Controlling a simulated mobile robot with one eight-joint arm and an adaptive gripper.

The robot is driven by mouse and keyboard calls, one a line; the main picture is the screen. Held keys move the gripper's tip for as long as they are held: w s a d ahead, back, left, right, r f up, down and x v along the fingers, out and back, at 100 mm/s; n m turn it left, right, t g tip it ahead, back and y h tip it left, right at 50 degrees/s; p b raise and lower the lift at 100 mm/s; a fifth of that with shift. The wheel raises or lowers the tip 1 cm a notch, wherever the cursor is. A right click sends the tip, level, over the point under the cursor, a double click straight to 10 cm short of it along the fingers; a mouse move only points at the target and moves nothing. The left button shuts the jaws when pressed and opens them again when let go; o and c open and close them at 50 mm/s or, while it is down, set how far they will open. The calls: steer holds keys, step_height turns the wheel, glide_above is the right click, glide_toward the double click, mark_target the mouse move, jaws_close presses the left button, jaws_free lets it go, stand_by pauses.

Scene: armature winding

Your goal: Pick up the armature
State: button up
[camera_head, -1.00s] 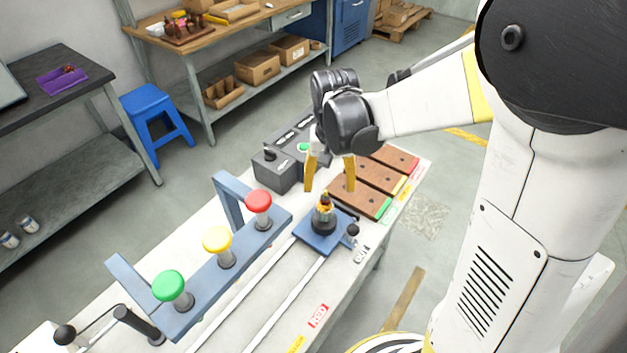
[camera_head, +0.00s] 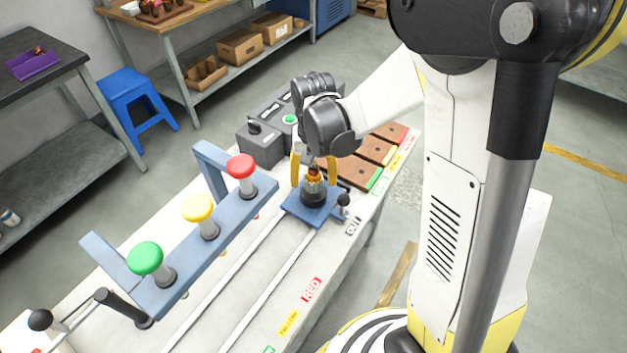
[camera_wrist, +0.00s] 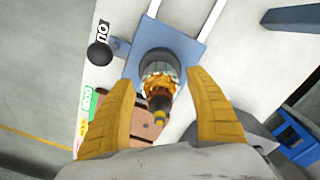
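The armature (camera_head: 314,179) stands upright in a dark round holder on a blue sliding plate (camera_head: 301,210). It has copper-orange windings and a dark tip. It also shows in the wrist view (camera_wrist: 160,88), with its tip pointing toward the camera. My gripper (camera_head: 313,178) is open, with its yellow fingers on either side of the armature's upper part. In the wrist view my gripper (camera_wrist: 165,95) shows its two fingers apart, with visible gaps between each finger and the armature. The armature's lower end is hidden in the holder.
A blue rack with red (camera_head: 241,166), yellow (camera_head: 197,207) and green (camera_head: 145,257) knobs stands left of the plate. A grey control box (camera_head: 262,140) is behind. Brown wooden trays (camera_head: 376,150) lie to the right. A small black knob (camera_head: 343,199) is beside the plate.

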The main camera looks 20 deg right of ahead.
steer(key=c, duration=1.2)
